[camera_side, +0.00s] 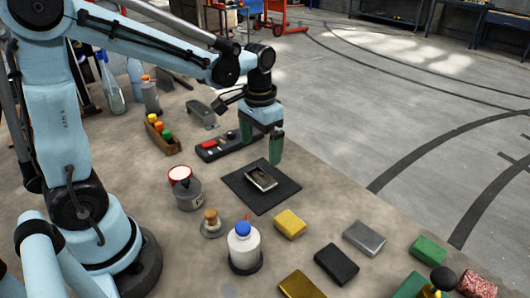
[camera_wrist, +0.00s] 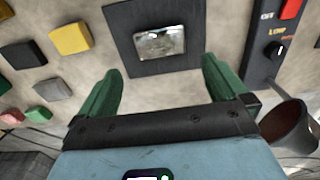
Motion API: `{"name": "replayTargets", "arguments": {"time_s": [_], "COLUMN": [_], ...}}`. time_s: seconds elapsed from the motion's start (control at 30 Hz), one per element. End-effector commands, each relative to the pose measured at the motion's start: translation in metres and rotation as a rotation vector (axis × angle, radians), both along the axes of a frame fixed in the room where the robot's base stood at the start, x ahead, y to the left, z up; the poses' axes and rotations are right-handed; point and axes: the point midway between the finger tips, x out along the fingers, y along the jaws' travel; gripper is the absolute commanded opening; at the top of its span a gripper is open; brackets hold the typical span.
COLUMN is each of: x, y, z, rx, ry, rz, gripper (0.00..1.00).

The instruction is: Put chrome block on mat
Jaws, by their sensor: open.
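The chrome block (camera_side: 261,178), shiny and mirror-like, lies flat on the dark square mat (camera_side: 262,204), near its middle. In the wrist view the block (camera_wrist: 160,43) also shows inside the mat (camera_wrist: 124,22), with mat visible around it. My gripper (camera_side: 262,148) has green fingers and is open and empty. It hangs above the table just behind the mat in the side view, apart from the block. In the wrist view the spread fingers (camera_wrist: 160,68) point toward the mat, with the block beyond their tips.
A dark control box (camera_side: 228,143) with a red button stands behind the mat. A grey can (camera_side: 187,194) and a white bottle with a blue cap (camera_side: 243,248) stand left and in front. Yellow (camera_side: 290,224), black (camera_side: 336,264), grey (camera_side: 364,238) and other blocks lie to the front right.

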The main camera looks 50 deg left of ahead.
Motion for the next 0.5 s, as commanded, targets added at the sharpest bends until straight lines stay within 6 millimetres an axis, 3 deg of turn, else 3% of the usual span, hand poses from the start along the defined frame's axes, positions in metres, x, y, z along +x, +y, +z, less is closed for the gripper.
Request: {"name": "replayTargets", "arguments": {"time_s": [0.2, 0.5], "x": [0.000, -0.009], "y": [0.000, -0.003], "z": [0.024, 0.038], "rx": [0.000, 0.003], "ry": [0.000, -0.055], "rz": [0.000, -0.001], "gripper": [1.00, 1.00]}}
